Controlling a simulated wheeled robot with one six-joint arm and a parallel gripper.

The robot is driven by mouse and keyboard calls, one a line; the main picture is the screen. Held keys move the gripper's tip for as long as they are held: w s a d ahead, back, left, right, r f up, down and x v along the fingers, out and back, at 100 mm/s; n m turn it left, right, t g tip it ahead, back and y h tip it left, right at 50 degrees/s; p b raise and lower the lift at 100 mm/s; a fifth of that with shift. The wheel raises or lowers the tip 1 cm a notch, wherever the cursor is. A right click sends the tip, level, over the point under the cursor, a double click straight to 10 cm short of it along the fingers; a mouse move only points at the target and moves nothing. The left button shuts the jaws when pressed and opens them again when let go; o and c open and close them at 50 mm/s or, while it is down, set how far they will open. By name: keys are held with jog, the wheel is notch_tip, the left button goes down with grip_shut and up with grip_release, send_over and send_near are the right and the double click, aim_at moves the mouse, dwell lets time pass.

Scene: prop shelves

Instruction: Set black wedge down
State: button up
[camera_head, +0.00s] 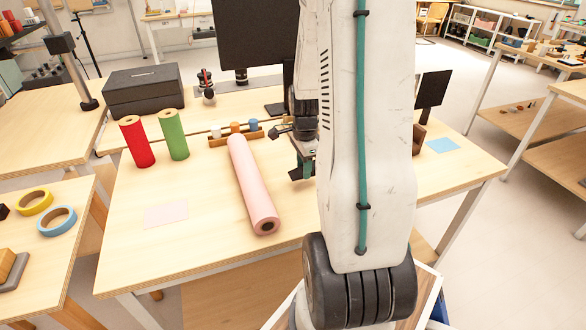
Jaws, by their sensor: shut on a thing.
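My gripper (304,160) hangs over the middle table, right of the pink roll, partly hidden behind my own white arm. A small dark piece, which looks like the black wedge (296,174), shows at the fingertips. My gripper is shut on it. Its full shape is hidden by the arm, and I cannot tell whether it touches the table.
A long pink roll (252,185) lies left of my gripper. Red (137,142) and green (173,135) rolls stand further left, before a dark box (144,91). A pink sheet (166,215) lies front left, a blue sheet (442,145) right. The front left tabletop is mostly clear.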

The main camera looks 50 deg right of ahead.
aim_at(300, 172)
jog(key=shift+w+d, duration=0.1)
jog(key=shift+w, duration=0.45)
jog(key=shift+w+f, duration=0.15)
jog(key=shift+f, duration=0.8)
jog(key=shift+w+f, duration=0.15)
jog(key=shift+f, duration=0.75)
jog(key=o, duration=1)
jog(key=shift+d+f, duration=0.1)
jog(key=shift+f, duration=0.05)
